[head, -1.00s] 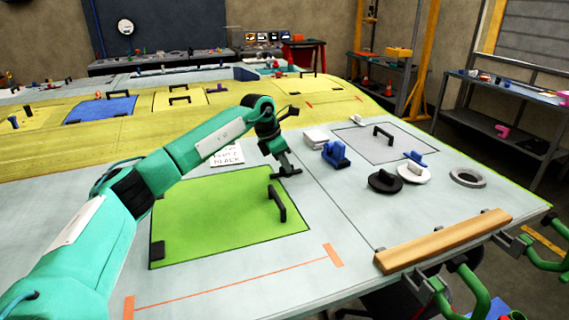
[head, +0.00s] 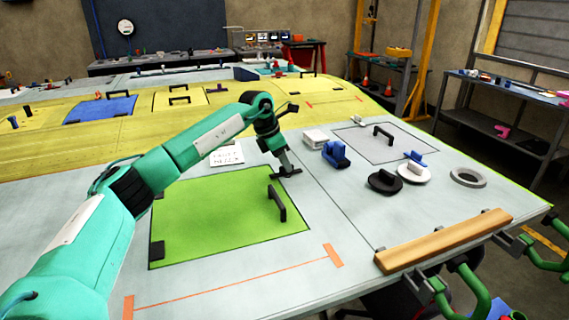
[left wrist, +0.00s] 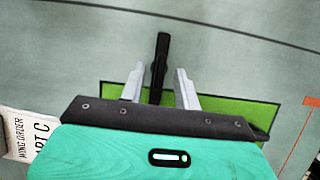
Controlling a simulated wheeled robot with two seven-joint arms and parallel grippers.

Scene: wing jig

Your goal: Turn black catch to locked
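The black catch (left wrist: 162,58) is a narrow dark bar. In the left wrist view it runs between my fingers and sticks out over the edge of the green panel (left wrist: 238,112) onto the grey surface. In the head view the catch (head: 292,172) is at the right edge of the green panel (head: 215,222), partly hidden by my left gripper (head: 282,168). My left gripper (left wrist: 158,86) is open just above the catch, one finger on each side with gaps showing. The catch's near end is hidden by the gripper body. My right gripper is not in view.
A black handle (head: 277,203) stands on the panel close to the gripper. A printed card (head: 227,157) lies to its left. A wooden bar (head: 445,240) lies along the front edge.

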